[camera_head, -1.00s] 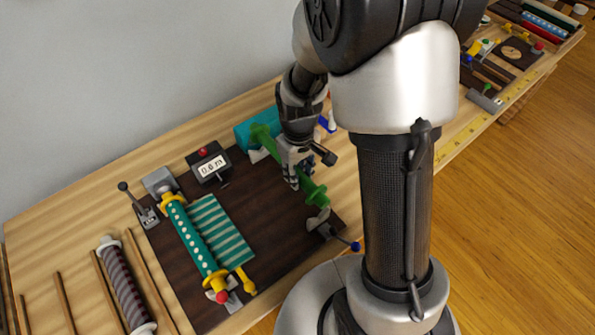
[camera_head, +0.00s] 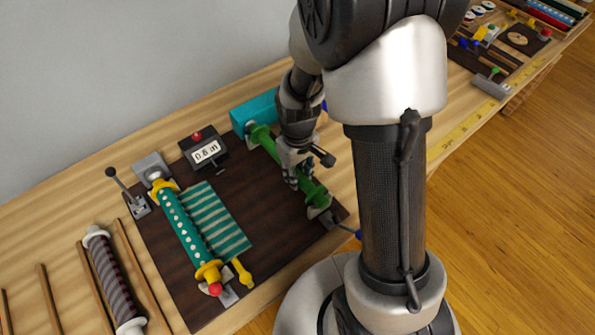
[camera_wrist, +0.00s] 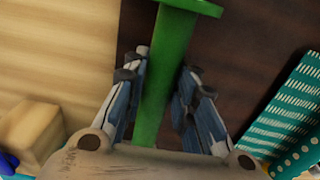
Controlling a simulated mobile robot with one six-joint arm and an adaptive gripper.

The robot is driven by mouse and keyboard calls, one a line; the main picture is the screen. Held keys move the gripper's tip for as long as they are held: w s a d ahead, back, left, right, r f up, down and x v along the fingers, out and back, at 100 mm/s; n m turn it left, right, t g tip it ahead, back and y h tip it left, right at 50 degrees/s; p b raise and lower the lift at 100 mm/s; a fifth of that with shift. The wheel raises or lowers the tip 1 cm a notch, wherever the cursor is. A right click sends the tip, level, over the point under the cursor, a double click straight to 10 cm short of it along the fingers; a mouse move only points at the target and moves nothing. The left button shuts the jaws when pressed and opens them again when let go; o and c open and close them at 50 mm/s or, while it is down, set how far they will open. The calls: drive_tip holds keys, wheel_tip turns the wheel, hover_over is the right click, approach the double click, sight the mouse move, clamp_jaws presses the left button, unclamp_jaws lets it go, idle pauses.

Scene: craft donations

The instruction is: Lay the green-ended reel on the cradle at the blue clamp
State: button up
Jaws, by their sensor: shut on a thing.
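The green-ended reel (camera_head: 267,143) lies slantwise over the right part of the dark board, with a green flange near each end. Its bare green core (camera_wrist: 175,35) runs between my fingers in the wrist view. My gripper (camera_head: 293,182) is shut on the middle of the core from above. The cradle's front support (camera_head: 327,216) shows just below the reel's near end, beside the blue clamp knob (camera_head: 358,234). The back support is mostly hidden by the reel. I cannot tell whether the reel touches the supports.
A teal patterned roll with yellow ends (camera_head: 184,226) and a striped teal cloth (camera_head: 219,222) lie left on the dark board (camera_head: 262,235). A 0.6 m counter (camera_head: 205,150) and a teal block (camera_head: 252,108) stand behind. A dark striped roll (camera_head: 115,280) lies further left.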

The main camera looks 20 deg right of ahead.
idle(0.4)
drive_tip(key=o, duration=1.1)
